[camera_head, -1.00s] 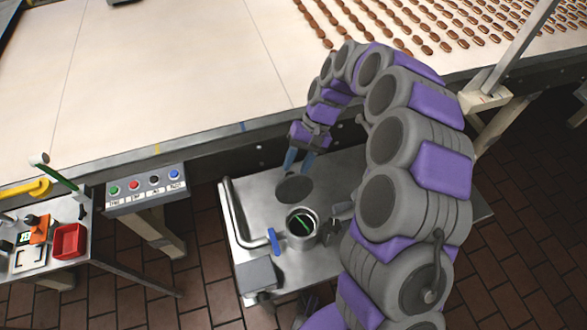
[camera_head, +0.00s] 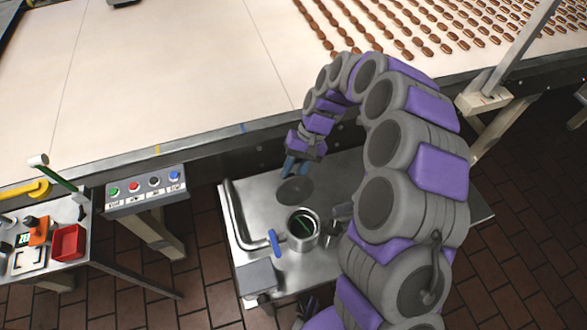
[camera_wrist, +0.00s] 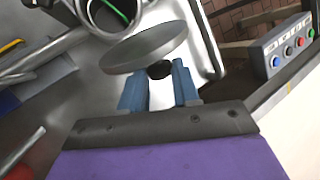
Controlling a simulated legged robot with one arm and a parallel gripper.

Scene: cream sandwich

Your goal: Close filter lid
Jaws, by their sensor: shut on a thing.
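In the wrist view the lid (camera_wrist: 148,45) is seen tilted, just beyond my fingertips. The round metal filter housing (camera_head: 302,236) has an open mouth with something green inside. The housing rim (camera_wrist: 134,30) also shows at the top of the wrist view. The fingers (camera_wrist: 159,76) show in the wrist view, but the exact contact is partly hidden.
A bent metal pipe (camera_head: 235,219) and a blue handle (camera_head: 274,242) lie left of the housing on the steel table (camera_head: 232,254). A button panel (camera_head: 147,190) stands further left. The wide conveyor (camera_head: 160,80) runs behind.

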